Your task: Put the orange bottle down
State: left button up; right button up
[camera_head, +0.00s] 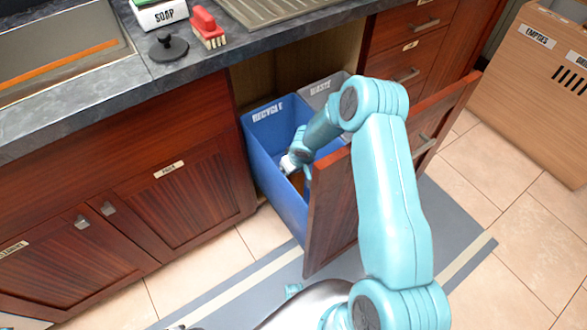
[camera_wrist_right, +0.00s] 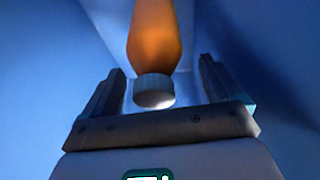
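The orange bottle (camera_wrist_right: 154,38) with a white ribbed cap (camera_wrist_right: 154,91) is inside the blue recycle bin (camera_head: 274,135). Its cap end faces my right wrist camera. In the head view only a small orange patch of the bottle (camera_head: 298,181) shows below the gripper. My right gripper (camera_head: 296,172) reaches down into this bin. In the wrist view its two fingers stand wide apart on either side of the cap, with gaps on both sides, so it is open and not gripping the bottle. My left gripper is not in view.
The wooden drawer front (camera_head: 333,205) is close to my right arm. The counter holds a soap box (camera_head: 160,14), a red brush (camera_head: 207,27) and a black lid-like object (camera_head: 168,46).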

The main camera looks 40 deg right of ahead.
notch_tip(320, 180, up, 2)
jog(key=p, duration=0.2)
jog(key=shift+r+p, duration=0.1)
jog(key=shift+p, duration=0.3)
jog(key=p+v, duration=0.1)
jog(key=v, duration=1)
jog(key=shift+s, duration=0.2)
